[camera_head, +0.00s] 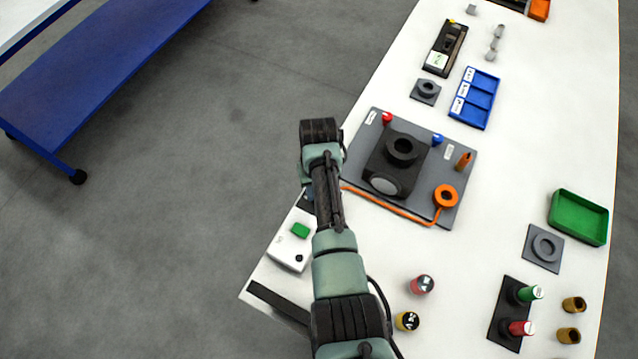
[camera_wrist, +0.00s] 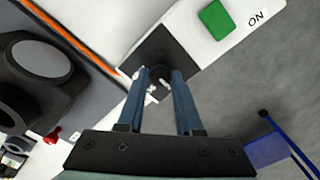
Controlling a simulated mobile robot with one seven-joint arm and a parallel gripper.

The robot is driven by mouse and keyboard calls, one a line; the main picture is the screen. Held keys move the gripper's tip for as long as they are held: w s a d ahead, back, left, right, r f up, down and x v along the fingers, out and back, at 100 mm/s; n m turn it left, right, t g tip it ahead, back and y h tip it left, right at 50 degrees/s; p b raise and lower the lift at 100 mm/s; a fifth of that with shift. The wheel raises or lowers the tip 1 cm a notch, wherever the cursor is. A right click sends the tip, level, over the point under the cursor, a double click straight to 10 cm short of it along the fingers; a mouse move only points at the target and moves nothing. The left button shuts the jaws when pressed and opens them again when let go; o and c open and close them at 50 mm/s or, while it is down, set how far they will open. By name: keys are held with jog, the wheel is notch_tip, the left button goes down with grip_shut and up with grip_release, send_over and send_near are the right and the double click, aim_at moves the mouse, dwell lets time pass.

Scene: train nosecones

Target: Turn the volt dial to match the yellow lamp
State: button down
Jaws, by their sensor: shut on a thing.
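My gripper (camera_wrist: 159,73) is shut on the dark round volt dial (camera_wrist: 159,71), with one blue finger on each side of it. The dial sits on a dark square panel with small white marks, partly hidden by the fingers. The panel is at the end of a white box (camera_wrist: 258,12) with a green "ON" button (camera_wrist: 215,20). The white box (camera_head: 288,262) also shows in the head view at the table's left edge, where my arm hides the dial and most of my gripper. I cannot make out a lit yellow lamp or the dial's pointer.
A grey plate (camera_head: 372,125) with a dark block (camera_head: 384,160), red and blue knobs and an orange cable lies beside the box. Open floor (camera_head: 190,200) lies left of the table.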

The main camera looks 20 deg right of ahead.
jog(key=shift+n, duration=0.5)
jog(key=c, duration=0.6)
grip_release()
jog(key=shift+r, duration=0.15)
notch_tip(320, 180, up, 13)
jog(key=shift+f+b, duration=0.1)
jog(key=shift+b, duration=0.65)
